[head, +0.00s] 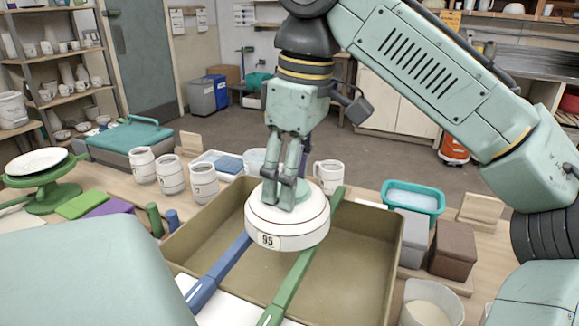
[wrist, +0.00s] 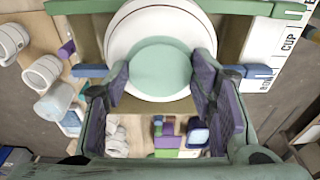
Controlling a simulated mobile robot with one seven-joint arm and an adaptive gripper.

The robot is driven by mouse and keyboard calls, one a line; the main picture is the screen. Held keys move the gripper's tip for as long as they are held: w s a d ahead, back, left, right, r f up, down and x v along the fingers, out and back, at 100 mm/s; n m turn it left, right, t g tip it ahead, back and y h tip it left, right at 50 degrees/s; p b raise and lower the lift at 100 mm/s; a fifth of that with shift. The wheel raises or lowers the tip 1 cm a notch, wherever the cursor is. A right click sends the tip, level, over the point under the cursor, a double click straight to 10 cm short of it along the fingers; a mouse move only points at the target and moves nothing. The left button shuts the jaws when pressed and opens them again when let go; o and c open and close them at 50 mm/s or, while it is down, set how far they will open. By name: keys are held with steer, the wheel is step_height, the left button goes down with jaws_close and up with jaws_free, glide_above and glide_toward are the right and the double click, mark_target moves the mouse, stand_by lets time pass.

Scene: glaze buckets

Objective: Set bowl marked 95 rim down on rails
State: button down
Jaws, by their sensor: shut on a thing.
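The white bowl (head: 300,238) with a "95" label on its side is upside down, rim down, over the tan basin in the head view. My gripper (head: 279,192) comes from above and is shut on its raised foot. In the wrist view the bowl (wrist: 120,45) lies between the purple finger pads of my gripper (wrist: 160,85), its pale green base facing the camera. The blue rail (head: 222,268) and the green rail (head: 292,283) cross the basin under the bowl. Whether the rim touches both rails is hard to tell.
The basin (head: 355,272) has raised walls around the bowl. Several white mugs (head: 171,173) stand at left; another mug (head: 329,176) is behind the bowl. A teal tub (head: 412,200), grey and brown blocks (head: 453,248) and a cup (head: 432,303) stand at right.

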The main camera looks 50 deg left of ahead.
steer(key=shift+f, duration=0.3)
stand_by(0.5)
steer(key=c, duration=0.6)
jaws_free()
steer(key=shift+r, duration=0.1)
